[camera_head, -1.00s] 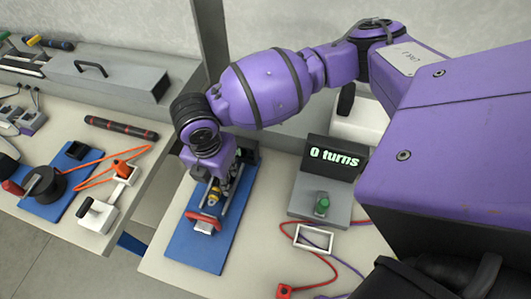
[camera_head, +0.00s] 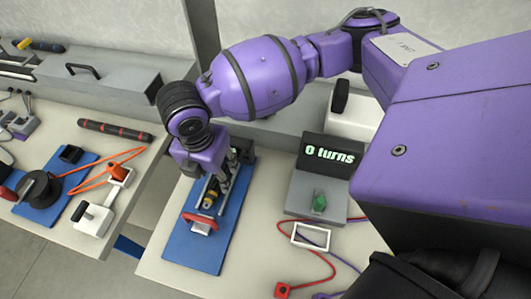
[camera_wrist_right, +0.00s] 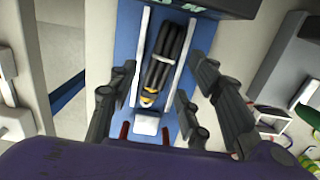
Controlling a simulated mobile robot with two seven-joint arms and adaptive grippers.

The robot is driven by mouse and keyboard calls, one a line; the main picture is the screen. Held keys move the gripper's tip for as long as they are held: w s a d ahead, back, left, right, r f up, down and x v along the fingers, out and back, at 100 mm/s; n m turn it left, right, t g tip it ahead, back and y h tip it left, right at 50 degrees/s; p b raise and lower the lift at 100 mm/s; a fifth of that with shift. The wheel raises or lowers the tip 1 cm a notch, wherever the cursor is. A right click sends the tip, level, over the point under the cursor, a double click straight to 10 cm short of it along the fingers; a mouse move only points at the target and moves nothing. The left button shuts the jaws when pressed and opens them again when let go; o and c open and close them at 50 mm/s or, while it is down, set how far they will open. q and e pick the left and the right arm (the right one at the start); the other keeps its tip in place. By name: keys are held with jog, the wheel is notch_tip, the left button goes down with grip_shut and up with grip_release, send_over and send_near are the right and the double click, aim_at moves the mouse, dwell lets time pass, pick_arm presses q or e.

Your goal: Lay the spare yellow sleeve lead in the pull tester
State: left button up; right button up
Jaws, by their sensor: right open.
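The pull tester is a blue base (camera_head: 194,252) with pale rails, a red handle (camera_head: 199,221) at the front and a dark box at the back. The yellow-sleeved lead, with dark strands (camera_wrist_right: 163,60) and a yellow sleeve (camera_wrist_right: 148,97), lies between the rails, along them. Its yellow part (camera_head: 209,200) also shows in the head view. My right gripper (camera_wrist_right: 161,75) is open above the tester, with its fingers on either side of the lead and apart from it. It partly covers the tester in the head view (camera_head: 213,190). My left gripper is not in view.
Right of the tester stand a grey unit reading "0 turns" (camera_head: 329,155), a white frame (camera_head: 311,236) and red and purple leads. Across a gap, the left bench holds a black reel (camera_head: 38,188), an orange lead (camera_head: 97,175) and a dark red-banded rod (camera_head: 113,131).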

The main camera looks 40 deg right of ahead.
aim_at(216, 182)
notch_tip(216, 182, up, 9)
jog(key=shift+s+a, duration=0.2)
jog(key=shift+a, duration=0.2)
jog(key=shift+f, duration=0.15)
